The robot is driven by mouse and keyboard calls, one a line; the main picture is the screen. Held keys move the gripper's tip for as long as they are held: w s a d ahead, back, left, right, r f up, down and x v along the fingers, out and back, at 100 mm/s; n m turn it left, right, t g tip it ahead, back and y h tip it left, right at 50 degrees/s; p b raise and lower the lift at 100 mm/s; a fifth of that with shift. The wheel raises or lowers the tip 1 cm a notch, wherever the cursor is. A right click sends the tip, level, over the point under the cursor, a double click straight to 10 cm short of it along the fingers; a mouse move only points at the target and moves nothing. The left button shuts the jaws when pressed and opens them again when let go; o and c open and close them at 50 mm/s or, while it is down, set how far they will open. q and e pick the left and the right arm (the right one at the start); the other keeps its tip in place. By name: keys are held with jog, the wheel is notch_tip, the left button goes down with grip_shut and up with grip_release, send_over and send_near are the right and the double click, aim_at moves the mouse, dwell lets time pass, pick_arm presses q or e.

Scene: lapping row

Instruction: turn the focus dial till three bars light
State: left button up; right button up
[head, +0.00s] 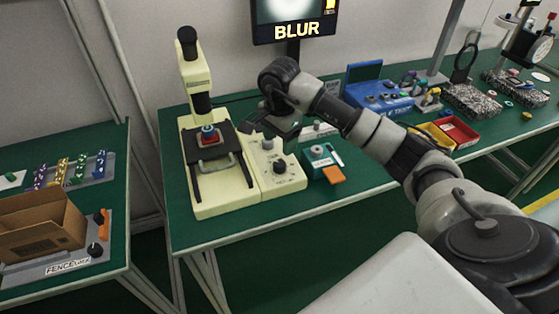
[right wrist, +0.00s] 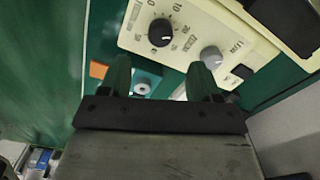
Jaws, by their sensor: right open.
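A black dial (head: 280,166) with a numbered scale sits on the cream control box beside the microscope (head: 200,110). It also shows in the right wrist view (right wrist: 161,32), next to a smaller grey knob (right wrist: 211,57); I cannot read which is labelled focus. The monitor (head: 297,30) reads "BLUR" over a hazy white disc; an orange-yellow mark is at its right edge, and the top is cut off, so the bars cannot be counted. My right gripper (right wrist: 160,72) is open and empty, above the control box, apart from the black dial. My left gripper is out of view.
A teal box (head: 320,158) and an orange pad (head: 334,175) lie right of the control box. A blue tester (head: 380,97) and red and yellow trays (head: 456,131) stand farther right. A cardboard box (head: 40,228) is on the left bench.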

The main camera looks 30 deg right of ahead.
aim_at(279, 163)
notch_tip(279, 163, down, 8)
jog(key=shift+r, duration=0.1)
jog(key=shift+c, duration=0.3)
jog(key=c, duration=0.9)
jog(key=shift+o, duration=0.2)
jog(key=shift+m, duration=0.4)
jog(key=m, duration=0.4)
jog(key=shift+m, duration=0.3)
jog(key=m, duration=0.5)
